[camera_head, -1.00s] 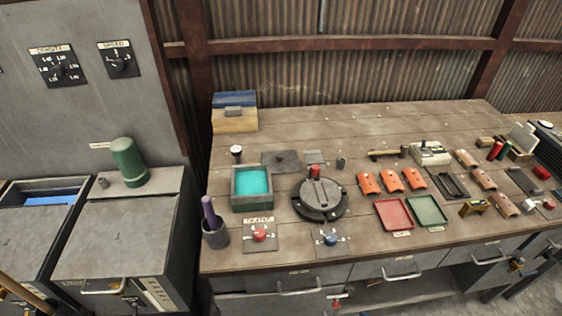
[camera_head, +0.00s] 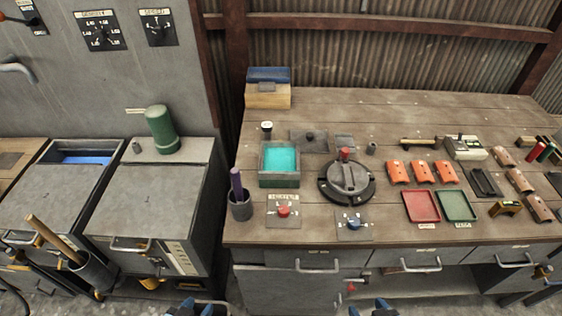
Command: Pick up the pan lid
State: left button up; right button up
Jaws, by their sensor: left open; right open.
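A flat dark grey square plate with a small knob (camera_head: 310,137), which looks like the pan lid, lies on the workbench behind the square grey pan (camera_head: 279,181) with teal contents. The pan stands uncovered, and the plate is apart from it. My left gripper (camera_head: 190,308) shows only its blue-tipped fingers at the bottom edge, in front of the bench and open. My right gripper (camera_head: 372,306) shows at the bottom edge further right, also open. Both are empty as far as I see and well short of the plate; the rest of both is cut off.
A round dark fixture with a red knob (camera_head: 346,182) stands right of the pan. A cup with a purple-handled tool (camera_head: 239,203) is at the bench's left. Red (camera_head: 421,206) and green (camera_head: 456,205) trays lie to the right. The bench's back strip is mostly clear.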

aim_at(310, 140)
jog(key=l+u, duration=0.25)
jog(key=u, duration=0.2)
jog(key=k+l+u, duration=0.1)
jog(key=u, duration=0.35)
jog(key=k+l+u, duration=0.15)
jog(key=l+u, duration=0.15)
jog(key=u, duration=0.15)
